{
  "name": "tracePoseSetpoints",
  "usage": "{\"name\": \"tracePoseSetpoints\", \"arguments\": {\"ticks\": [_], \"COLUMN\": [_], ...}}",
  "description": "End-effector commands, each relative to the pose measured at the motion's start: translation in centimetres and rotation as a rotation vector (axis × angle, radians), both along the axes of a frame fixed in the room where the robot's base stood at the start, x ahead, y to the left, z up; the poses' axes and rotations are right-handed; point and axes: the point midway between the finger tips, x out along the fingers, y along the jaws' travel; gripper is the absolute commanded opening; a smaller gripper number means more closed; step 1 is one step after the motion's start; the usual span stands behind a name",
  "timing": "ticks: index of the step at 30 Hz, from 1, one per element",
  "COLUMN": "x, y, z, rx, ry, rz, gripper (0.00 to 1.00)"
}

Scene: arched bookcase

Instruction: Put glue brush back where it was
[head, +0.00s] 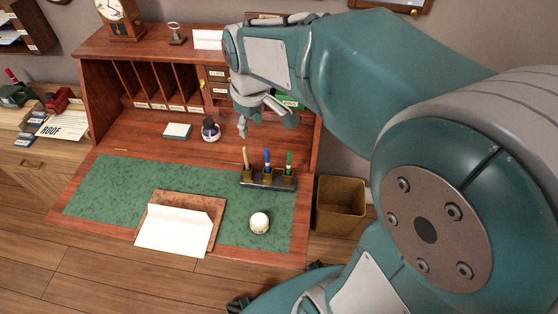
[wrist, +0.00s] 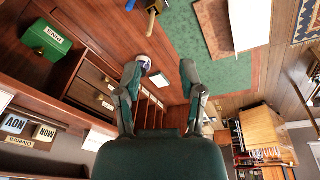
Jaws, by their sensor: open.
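A wooden-handled brush (head: 246,158), which looks like the glue brush, stands upright in the left cup of a dark pen stand (head: 268,182) on the desk. A blue pen (head: 267,160) and a green pen (head: 289,161) stand in the other cups. In the wrist view, a brass cup with a handle in it (wrist: 153,14) shows at the top edge, partly cut off. My gripper (head: 266,116) is open and empty, above the desk behind the stand. In the wrist view my gripper (wrist: 164,66) has its fingers apart with nothing between them.
An ink bottle (head: 210,130) and a note pad (head: 177,130) lie near the pigeonholes (head: 158,84). A white-topped jar (head: 260,222) and a board with paper (head: 174,229) rest on the green mat (head: 110,187). A green box (wrist: 47,39) sits close left. A bin (head: 340,205) stands right.

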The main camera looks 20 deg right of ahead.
Motion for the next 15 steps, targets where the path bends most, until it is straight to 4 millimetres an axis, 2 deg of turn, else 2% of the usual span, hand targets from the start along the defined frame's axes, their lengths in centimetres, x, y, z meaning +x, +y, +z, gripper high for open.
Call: {"name": "tracePoseSetpoints", "arguments": {"ticks": [1, 6, 15], "x": [-1.4, -5.6, -12.6], "y": [0.0, 0.0, 0.0], "z": [0.9, 2.5, 3.2], "rx": [0.007, 0.041, 0.127], "ry": [-0.029, -0.115, -0.257], "rz": [-0.037, -0.175, -0.404], "gripper": [0.51, 0.51, 0.51]}}
